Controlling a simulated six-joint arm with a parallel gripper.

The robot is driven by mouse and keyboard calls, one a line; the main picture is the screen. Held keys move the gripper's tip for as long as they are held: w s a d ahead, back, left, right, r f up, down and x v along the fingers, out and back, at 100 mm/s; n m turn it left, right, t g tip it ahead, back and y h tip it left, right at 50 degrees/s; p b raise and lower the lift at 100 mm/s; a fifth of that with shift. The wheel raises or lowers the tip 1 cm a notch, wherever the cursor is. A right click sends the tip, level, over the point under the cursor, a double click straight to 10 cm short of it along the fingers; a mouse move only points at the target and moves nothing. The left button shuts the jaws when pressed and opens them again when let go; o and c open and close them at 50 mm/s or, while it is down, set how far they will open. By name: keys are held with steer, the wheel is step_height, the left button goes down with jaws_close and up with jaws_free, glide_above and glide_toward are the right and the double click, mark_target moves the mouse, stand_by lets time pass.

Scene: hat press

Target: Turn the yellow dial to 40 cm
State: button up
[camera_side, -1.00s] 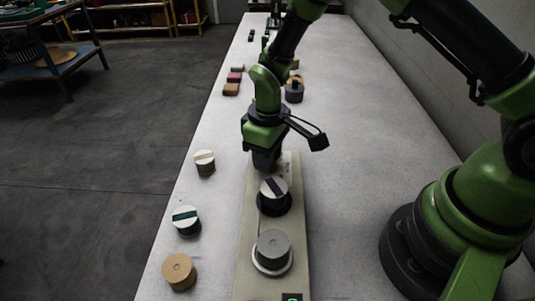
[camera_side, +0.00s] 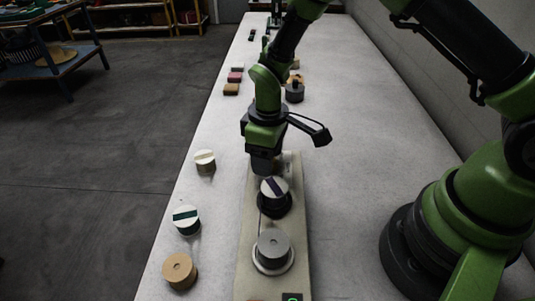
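No yellow dial can be made out; the spot under my gripper is hidden by the gripper itself. My gripper (camera_side: 265,168) points down over the far end of a long beige panel (camera_side: 248,232). Its fingers are dark and small, and I cannot tell whether they are open or hold anything. Just nearer than the gripper, a white-topped cylinder with a dark stripe (camera_side: 274,188) sits on a black base on the panel. A grey cylinder (camera_side: 272,247) sits on a pale round base at the near end. No 40 cm marking is readable.
Left of the panel stand a white-topped cylinder (camera_side: 204,160), a green-striped cylinder (camera_side: 186,219) and a tan cylinder (camera_side: 179,270). Small blocks (camera_side: 233,83) and a dark round piece (camera_side: 295,92) lie farther back. The white table (camera_side: 370,130) is clear to the right of the panel.

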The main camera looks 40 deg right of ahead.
step_height(320, 180, up, 10)
steer(key=shift+d, duration=0.15)
stand_by(0.5)
steer(key=shift+w, duration=0.1)
step_height(320, 180, up, 6)
steer(key=m+t, duration=0.1)
steer(key=m, duration=0.1)
glide_above(279, 166)
steer(key=s+d+r+m+t, duration=0.1)
steer(key=s+r+m+t, duration=0.2)
steer(key=s+r, duration=0.2)
steer(key=s+d+r+m+t+y, duration=0.1)
steer(key=s+d+r+m+t, duration=0.1)
steer(key=s, duration=0.9)
step_height(279, 166, up, 4)
steer(key=m+t, duration=0.1)
steer(key=m, duration=0.1)
steer(key=shift+s+d+m+y, duration=0.25)
steer(key=shift+m+y, duration=0.05)
steer(key=shift+f, duration=0.1)
steer(key=shift+c, duration=0.5)
